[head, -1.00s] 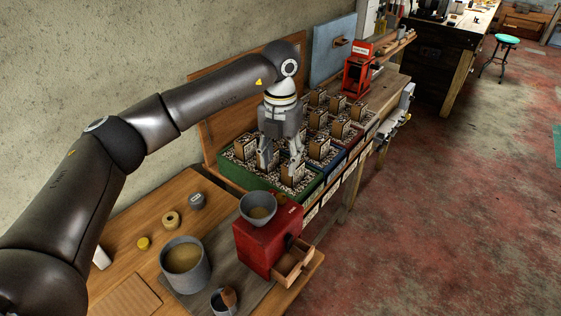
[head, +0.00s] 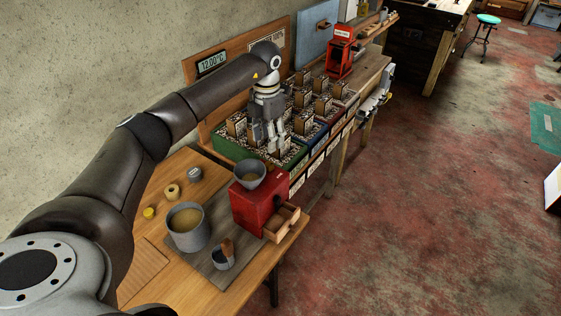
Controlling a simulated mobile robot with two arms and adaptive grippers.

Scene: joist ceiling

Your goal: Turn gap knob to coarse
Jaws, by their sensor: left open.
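The red grinder (head: 252,208) stands on the near part of the bench, with a grey bowl (head: 249,174) on top and a small wooden drawer (head: 284,222) pulled out at its right side. I cannot clearly make out a gap knob or its setting at this size. My left gripper (head: 267,142) points down over the green tray (head: 228,148), beyond the grinder and apart from it. Its two fingers are open, with wooden blocks close behind and below them. My right gripper is not in view.
Trays with several upright wooden blocks (head: 321,105) fill the middle of the bench. A grey pot (head: 188,230) and a small cup (head: 223,258) stand left of the grinder. A red lantern-like box (head: 340,55) stands farther back.

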